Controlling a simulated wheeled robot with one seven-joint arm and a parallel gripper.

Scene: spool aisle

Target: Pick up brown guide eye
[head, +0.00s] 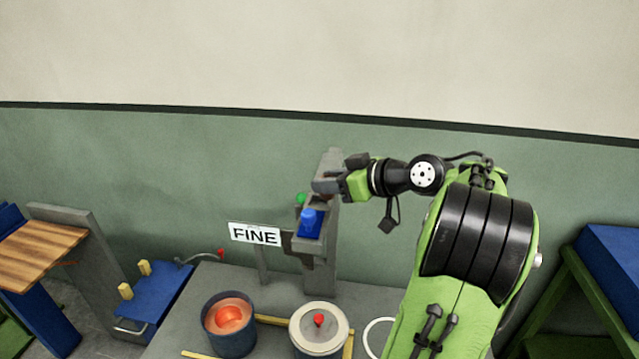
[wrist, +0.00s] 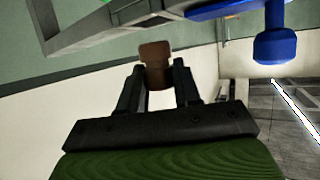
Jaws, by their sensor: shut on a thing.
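My gripper (wrist: 159,88) is shut on the brown guide eye (wrist: 154,53), which sits between the fingertips in the wrist view. In the head view my gripper (head: 325,186) is at the grey post, beside the top of a small grey tray (head: 313,252). The guide eye is mostly hidden by the fingers in the head view. A blue piece (head: 310,222) and a green piece (head: 301,198) are in or at the tray. The blue piece also shows in the wrist view (wrist: 274,45).
A "FINE" sign (head: 255,234) stands left of the tray. Below are a dark blue pot (head: 229,340) with an orange-red inside and a pale lidded drum (head: 320,340) with a red knob. A blue table (head: 155,300) is at left, and a blue-topped stand (head: 610,255) at right.

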